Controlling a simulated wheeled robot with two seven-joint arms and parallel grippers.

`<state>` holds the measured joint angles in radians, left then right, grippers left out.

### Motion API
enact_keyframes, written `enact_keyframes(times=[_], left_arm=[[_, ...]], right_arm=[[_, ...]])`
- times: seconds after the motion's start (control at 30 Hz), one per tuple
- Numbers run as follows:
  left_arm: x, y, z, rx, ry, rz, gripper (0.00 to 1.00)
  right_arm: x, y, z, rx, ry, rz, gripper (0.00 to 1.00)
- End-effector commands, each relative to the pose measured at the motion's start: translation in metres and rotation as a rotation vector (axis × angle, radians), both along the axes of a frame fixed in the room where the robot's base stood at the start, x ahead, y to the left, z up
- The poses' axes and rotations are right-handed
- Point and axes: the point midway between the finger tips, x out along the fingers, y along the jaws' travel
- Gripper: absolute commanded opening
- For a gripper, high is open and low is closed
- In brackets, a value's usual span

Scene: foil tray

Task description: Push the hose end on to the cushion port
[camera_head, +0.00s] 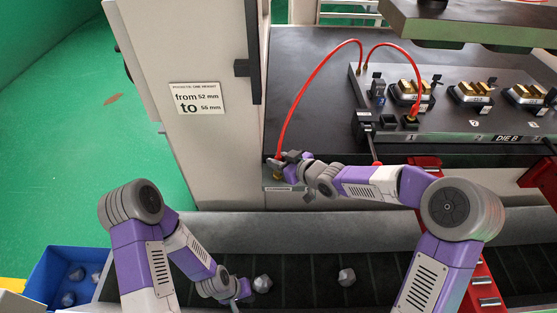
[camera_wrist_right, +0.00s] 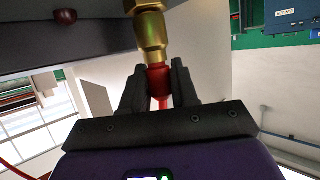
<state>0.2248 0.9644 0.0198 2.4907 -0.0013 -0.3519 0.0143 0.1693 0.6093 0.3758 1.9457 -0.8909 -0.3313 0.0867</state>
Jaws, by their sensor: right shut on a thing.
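The red hose (camera_head: 307,88) arcs from the die plate down to my right gripper (camera_head: 284,160). In the wrist view my right gripper (camera_wrist_right: 159,85) is shut on the red hose end (camera_wrist_right: 158,80). A brass fitting (camera_wrist_right: 151,38), which looks like the cushion port, is in line with the hose end and meets its red collar. I cannot tell how far the collar is pushed on. In the head view the gripper mostly hides this joint, above a small labelled ledge (camera_head: 278,188). My left gripper (camera_head: 240,293) is low over the dark conveyor; its fingers are too small to read.
The die plate (camera_head: 450,128) with brass-topped blocks and a second red hose (camera_head: 393,46) lies at the right. A cream cabinet (camera_head: 205,150) stands left of the ledge.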

Motion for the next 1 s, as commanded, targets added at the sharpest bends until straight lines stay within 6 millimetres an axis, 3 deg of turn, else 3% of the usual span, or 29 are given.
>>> enact_keyframes(times=[0.47, 0.5, 0.6, 0.7, 0.87, 1.0], left_arm=[[0.0, 0.0, 0.0008, 0.0, 0.0, 0.0, 0.0], [0.0, 0.0001, 0.0007, 0.0, 0.0, 0.0, 0.0], [0.0, 0.0001, 0.0007, 0.0, 0.0, 0.0, 0.0], [0.0, 0.0001, 0.0007, 0.0, 0.0, 0.0, 0.0], [0.0, 0.0, 0.0008, 0.0, 0.0, 0.0, 0.0], [0.0, 0.0001, 0.0007, 0.0, 0.0, 0.0, 0.0]], right_arm=[[0.0001, 0.0001, -0.0001, 0.001, -0.001, 0.0, 0.0], [0.0001, 0.0001, -0.0001, 0.001, -0.001, 0.0, 0.32], [0.0002, 0.0, -0.0002, 0.001, -0.001, 0.0, 0.47], [0.0001, 0.0, -0.0001, 0.001, -0.001, 0.0, 0.58], [0.0001, -0.0001, -0.0002, 0.0, 0.0, 0.0, 0.58], [0.0, -0.0001, -0.0006, -0.001, 0.001, 0.0, 0.77]])
